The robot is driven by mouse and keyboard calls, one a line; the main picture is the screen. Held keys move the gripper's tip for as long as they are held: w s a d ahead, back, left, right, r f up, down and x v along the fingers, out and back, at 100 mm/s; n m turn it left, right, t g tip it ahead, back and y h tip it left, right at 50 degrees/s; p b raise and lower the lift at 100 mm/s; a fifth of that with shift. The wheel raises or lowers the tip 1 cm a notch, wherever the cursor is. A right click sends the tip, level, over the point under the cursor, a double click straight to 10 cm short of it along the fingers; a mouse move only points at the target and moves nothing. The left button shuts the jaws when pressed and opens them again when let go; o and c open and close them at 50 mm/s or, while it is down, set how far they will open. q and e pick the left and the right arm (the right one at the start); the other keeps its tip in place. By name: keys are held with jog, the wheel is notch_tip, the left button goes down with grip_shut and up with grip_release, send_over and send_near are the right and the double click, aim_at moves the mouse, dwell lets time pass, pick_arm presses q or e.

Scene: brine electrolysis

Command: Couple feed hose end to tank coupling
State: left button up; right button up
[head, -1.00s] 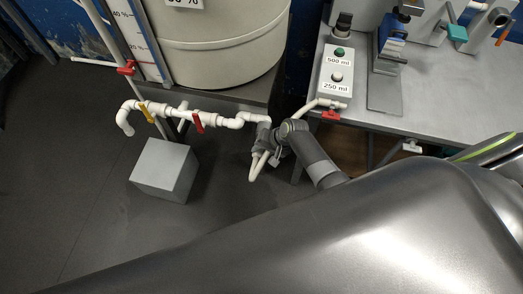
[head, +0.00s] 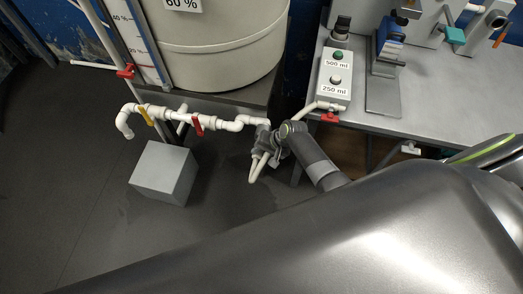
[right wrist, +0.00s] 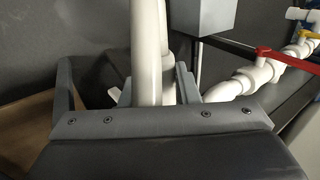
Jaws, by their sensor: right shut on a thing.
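The white feed hose (head: 257,168) hangs in a loop below my right gripper (head: 266,147), near the pipe's right end. My right gripper is shut on the hose. In the right wrist view the hose (right wrist: 148,45) passes between the fingers (right wrist: 150,90). The tank's white outlet pipe (head: 232,124) runs along the tank's lower front, with a red-handled valve, and ends in an elbow (head: 258,121) just above the gripper. The pipe (right wrist: 228,90) is right of the gripper in the wrist view. Whether the hose end touches the coupling is hidden by the gripper. My left gripper is out of view.
The large cream tank (head: 215,55) stands behind the pipe. A grey box (head: 164,172) is on the floor at left.

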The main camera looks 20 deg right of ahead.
jog(key=shift+w+r, duration=0.1)
jog(key=shift+w, duration=0.1)
jog(key=o, duration=1.1)
jog(key=shift+s, duration=0.1)
jog(key=shift+d, duration=0.1)
jog(key=shift+s+d+r, duration=0.15)
jog(key=shift+r, duration=0.2)
jog(key=p+v, duration=0.2)
jog(key=v, duration=1.4)
jog(key=shift+r, duration=0.25)
jog(key=shift+s, duration=0.1)
